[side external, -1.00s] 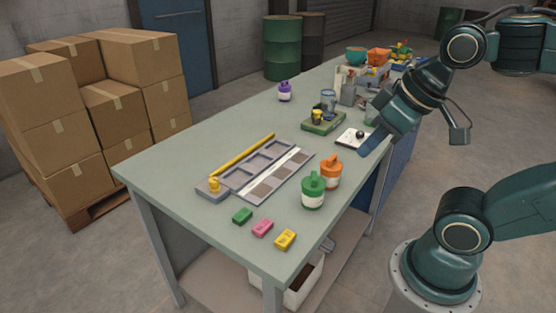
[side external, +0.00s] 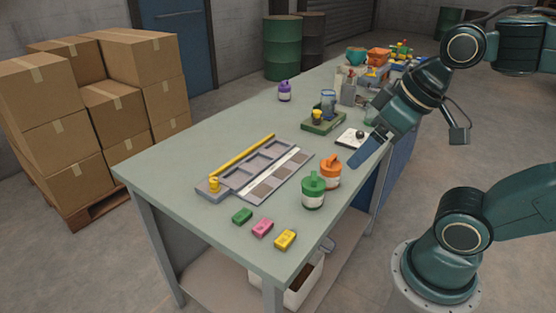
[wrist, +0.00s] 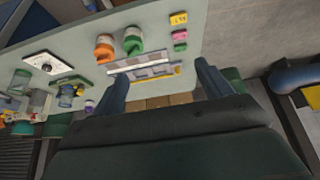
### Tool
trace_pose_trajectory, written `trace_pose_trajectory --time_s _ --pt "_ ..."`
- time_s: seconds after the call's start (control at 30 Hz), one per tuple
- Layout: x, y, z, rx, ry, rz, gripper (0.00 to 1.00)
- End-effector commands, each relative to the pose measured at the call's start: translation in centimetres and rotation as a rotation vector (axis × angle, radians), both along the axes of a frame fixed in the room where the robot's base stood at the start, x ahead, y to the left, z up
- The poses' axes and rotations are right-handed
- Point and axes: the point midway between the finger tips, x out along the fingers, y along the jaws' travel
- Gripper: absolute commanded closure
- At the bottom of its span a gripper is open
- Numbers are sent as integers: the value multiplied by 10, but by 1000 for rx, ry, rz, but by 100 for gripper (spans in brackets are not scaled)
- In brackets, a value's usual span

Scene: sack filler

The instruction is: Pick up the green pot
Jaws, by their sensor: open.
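The green pot (side external: 313,191) stands upright near the table's near edge, with a green lid and a pale band. It also shows in the wrist view (wrist: 133,40). An orange pot (side external: 331,172) stands close behind it; in the wrist view this orange pot (wrist: 105,46) is just left of the green one. My gripper (side external: 362,160) hangs at the table's right edge, above and behind the orange pot in the side view. In the wrist view its two fingers (wrist: 162,85) are spread apart with nothing between them. It is apart from the green pot.
A grey tray with compartments (side external: 236,185) and a yellow stick (side external: 240,159) lie left of the pots. Green (side external: 242,216), pink (side external: 262,228) and yellow (side external: 285,239) blocks lie in front. A purple pot (side external: 284,91) and a green stand (side external: 323,121) are farther back. The left tabletop is clear.

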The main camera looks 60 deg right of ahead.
Motion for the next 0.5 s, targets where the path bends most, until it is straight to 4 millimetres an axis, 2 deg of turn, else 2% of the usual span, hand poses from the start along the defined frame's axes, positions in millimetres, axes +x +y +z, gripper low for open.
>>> trace_pose_trajectory --time_s 0.33,0.5 --pt "1 0 0 3 3 -8 22" --pt "8 -2 0 27 25 -65 22"
